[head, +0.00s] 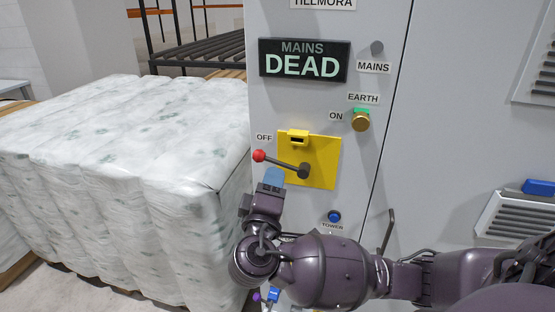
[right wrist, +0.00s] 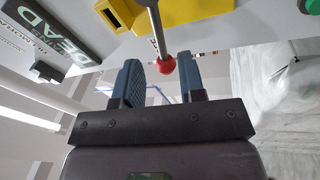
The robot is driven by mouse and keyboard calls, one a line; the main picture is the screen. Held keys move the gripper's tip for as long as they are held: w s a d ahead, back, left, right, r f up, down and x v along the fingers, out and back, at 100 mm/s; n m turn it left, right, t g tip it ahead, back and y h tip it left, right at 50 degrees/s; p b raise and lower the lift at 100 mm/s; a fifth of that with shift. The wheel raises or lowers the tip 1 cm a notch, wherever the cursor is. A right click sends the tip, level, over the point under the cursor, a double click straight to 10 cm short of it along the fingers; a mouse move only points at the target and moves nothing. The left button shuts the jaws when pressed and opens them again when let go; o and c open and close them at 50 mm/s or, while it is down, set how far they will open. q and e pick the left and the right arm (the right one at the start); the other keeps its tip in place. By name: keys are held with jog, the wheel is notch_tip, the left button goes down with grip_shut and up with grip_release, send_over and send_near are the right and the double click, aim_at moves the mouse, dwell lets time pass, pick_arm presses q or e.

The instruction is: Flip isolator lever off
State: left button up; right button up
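The isolator lever has a red knob (head: 259,156) and a dark pivot on a yellow plate (head: 322,163). It points left and slightly up, with its knob just below the OFF label (head: 264,137). My right gripper (head: 272,177) is just below the knob, with blue fingertips. In the right wrist view the two fingers (right wrist: 163,80) stand apart, and the red knob (right wrist: 167,65) shows in line with the gap, near the tips. Nothing is held between them. My left gripper is not in view.
A black display (head: 303,62) above the lever reads MAINS DEAD. An EARTH ON switch (head: 361,120) is to the right of the plate, and a blue TOWER button (head: 334,216) is below. Plastic-wrapped quilted bales (head: 130,150) stand left of the grey cabinet.

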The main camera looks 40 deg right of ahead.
aim_at(278, 163)
jog(key=shift+p+x, duration=0.55)
jog(key=shift+x, duration=2.65)
jog(key=shift+c, duration=0.3)
jog(key=shift+f, duration=0.1)
grip_shut()
